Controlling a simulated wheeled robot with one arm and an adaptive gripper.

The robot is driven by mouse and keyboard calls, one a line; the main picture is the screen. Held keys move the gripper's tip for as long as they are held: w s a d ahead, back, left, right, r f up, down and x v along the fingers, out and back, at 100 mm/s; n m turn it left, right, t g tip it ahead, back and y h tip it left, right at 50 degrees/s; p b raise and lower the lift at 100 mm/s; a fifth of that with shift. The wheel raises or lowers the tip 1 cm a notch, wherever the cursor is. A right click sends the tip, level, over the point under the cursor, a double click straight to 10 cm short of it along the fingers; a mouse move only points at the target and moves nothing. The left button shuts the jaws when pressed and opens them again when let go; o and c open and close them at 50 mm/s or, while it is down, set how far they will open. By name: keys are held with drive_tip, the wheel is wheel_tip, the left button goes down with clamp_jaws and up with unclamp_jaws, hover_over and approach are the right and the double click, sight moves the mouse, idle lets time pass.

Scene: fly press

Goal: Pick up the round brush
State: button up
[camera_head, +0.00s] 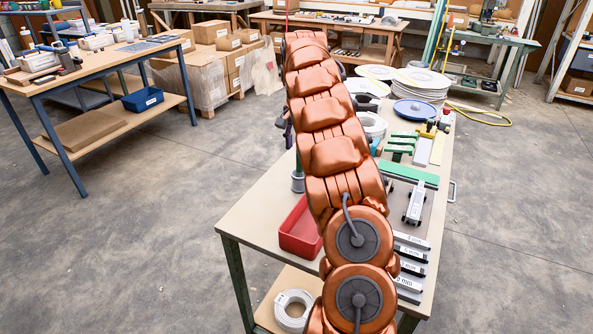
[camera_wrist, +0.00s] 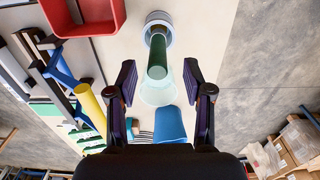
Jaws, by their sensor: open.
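In the wrist view a dark green cylinder (camera_wrist: 157,57) stands out of a grey round cup (camera_wrist: 159,22); it may be the round brush's handle, but bristles are not clear to see. The head view shows a grey cup (camera_head: 297,183) with a thin green upright (camera_head: 297,163) above it, partly hidden by my arm. My gripper (camera_wrist: 160,66) is open and empty, its two dark fingers spread either side of the green cylinder, apart from it. In the head view my arm hides most of the gripper.
A red bin (camera_head: 300,229) sits near the cup on the bench (camera_head: 249,208). A clear round vessel (camera_wrist: 158,93), a blue object (camera_wrist: 170,126) and a yellow cylinder (camera_wrist: 91,108) lie around the gripper in the wrist view.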

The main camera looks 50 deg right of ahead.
sight(299, 165)
drive_tip(key=shift+d+f, duration=0.25)
drive_tip(key=shift+f, duration=0.05)
drive_tip(key=shift+s+a+f+p, duration=0.1)
drive_tip(key=shift+f+p, duration=0.6)
drive_tip(key=shift+f, duration=3)
drive_tip(key=shift+c, duration=0.2)
clamp_jaws()
